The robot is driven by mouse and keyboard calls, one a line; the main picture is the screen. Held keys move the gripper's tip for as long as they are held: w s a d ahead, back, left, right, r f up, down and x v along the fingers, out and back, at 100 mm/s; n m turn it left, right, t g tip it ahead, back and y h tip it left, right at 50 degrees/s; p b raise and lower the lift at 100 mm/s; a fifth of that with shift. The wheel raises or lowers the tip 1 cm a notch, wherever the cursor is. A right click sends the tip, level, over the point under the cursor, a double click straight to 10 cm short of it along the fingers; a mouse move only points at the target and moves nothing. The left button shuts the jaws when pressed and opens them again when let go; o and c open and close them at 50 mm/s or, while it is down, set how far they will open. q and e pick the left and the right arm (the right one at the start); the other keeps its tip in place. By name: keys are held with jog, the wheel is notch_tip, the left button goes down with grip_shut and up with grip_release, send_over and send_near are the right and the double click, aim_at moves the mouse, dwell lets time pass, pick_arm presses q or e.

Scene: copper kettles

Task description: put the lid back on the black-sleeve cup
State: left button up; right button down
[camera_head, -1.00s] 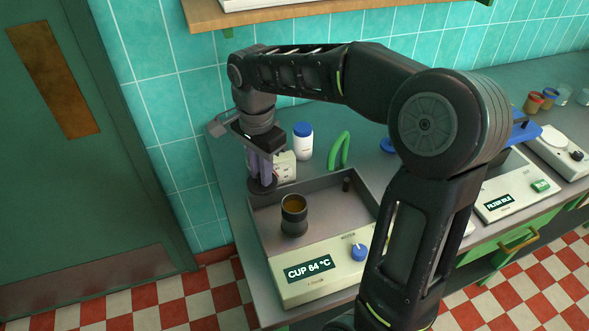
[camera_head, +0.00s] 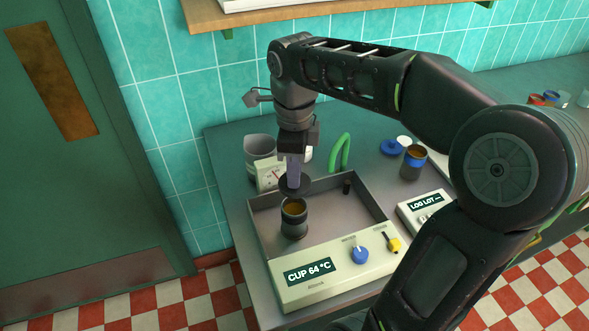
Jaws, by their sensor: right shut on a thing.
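The black-sleeve cup (camera_head: 294,227) stands upright and open in the grey tray of the "CUP 64 °C" station, with brown liquid in it. My right gripper (camera_head: 293,177) points down and is shut on a dark round lid (camera_head: 304,187). The lid is just above and slightly behind the cup's mouth, and looks apart from its rim. My left gripper is not in view.
The station (camera_head: 330,281) has raised walls, a blue knob (camera_head: 360,255), a yellow switch (camera_head: 393,244) and a small dark post (camera_head: 347,186). Behind it stand a dial gauge (camera_head: 270,174), a grey container (camera_head: 260,146) and a green loop (camera_head: 340,152). A blue-sleeve cup (camera_head: 412,165) stands to the right.

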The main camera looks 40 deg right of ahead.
aim_at(294, 192)
jog(key=shift+f+b, duration=2.35)
jog(key=shift+f, duration=0.75)
jog(key=shift+f, duration=0.15)
jog(key=c, duration=0.7)
grip_release()
jog(key=shift+c, duration=0.2)
jog(key=shift+r+p, duration=2.8)
jog(key=shift+r, duration=0.75)
jog(key=shift+c, duration=0.5)
grip_shut()
